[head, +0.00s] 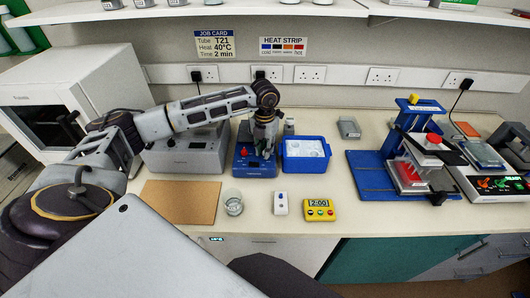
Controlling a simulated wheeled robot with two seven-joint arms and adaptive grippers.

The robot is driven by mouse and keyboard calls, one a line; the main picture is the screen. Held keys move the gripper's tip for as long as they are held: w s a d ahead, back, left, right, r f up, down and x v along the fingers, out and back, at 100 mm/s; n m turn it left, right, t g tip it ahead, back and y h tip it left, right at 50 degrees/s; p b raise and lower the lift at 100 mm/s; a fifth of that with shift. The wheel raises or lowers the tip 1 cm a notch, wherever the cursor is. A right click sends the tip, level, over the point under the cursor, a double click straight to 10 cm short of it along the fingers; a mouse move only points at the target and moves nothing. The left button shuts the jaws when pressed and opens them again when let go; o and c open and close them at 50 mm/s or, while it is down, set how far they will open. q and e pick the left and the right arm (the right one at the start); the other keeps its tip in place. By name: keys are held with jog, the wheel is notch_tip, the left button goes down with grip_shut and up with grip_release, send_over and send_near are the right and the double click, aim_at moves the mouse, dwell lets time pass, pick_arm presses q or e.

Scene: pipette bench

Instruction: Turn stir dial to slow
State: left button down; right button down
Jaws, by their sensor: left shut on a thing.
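A small blue bench device (254,170) stands at the middle of the bench, with a red knob (243,152) on its left side. My left arm reaches in from the left, and my left gripper (264,146) points down over the right part of this device. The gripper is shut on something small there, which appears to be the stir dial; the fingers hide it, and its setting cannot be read. My right gripper is not in view.
A blue tray (306,160) stands close right of the device. A grey box instrument (186,155) is close left. In front are a brown mat (180,202), a glass beaker (233,206), a white switch box (281,205) and a yellow timer (320,209). A blue press stand (372,178) stands further right.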

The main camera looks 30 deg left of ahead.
pick_arm(q)
jog(key=m+b, duration=0.3)
jog(key=m, duration=0.2)
jog(key=shift+w+a, duration=0.1)
jog(key=shift+a, duration=0.05)
jog(key=shift+m+b, duration=0.45)
jog(key=shift+m, duration=0.15)
jog(key=shift+a+m+b, duration=0.1)
jog(key=shift+m+b, duration=0.55)
jog(key=shift+m, duration=0.45)
jog(key=m+b, duration=0.1)
jog(key=m, duration=0.2)
jog(key=shift+w, duration=0.1)
jog(key=shift+r+m+b, duration=0.1)
jog(key=shift+m+b, duration=0.25)
jog(key=shift+m, duration=0.05)
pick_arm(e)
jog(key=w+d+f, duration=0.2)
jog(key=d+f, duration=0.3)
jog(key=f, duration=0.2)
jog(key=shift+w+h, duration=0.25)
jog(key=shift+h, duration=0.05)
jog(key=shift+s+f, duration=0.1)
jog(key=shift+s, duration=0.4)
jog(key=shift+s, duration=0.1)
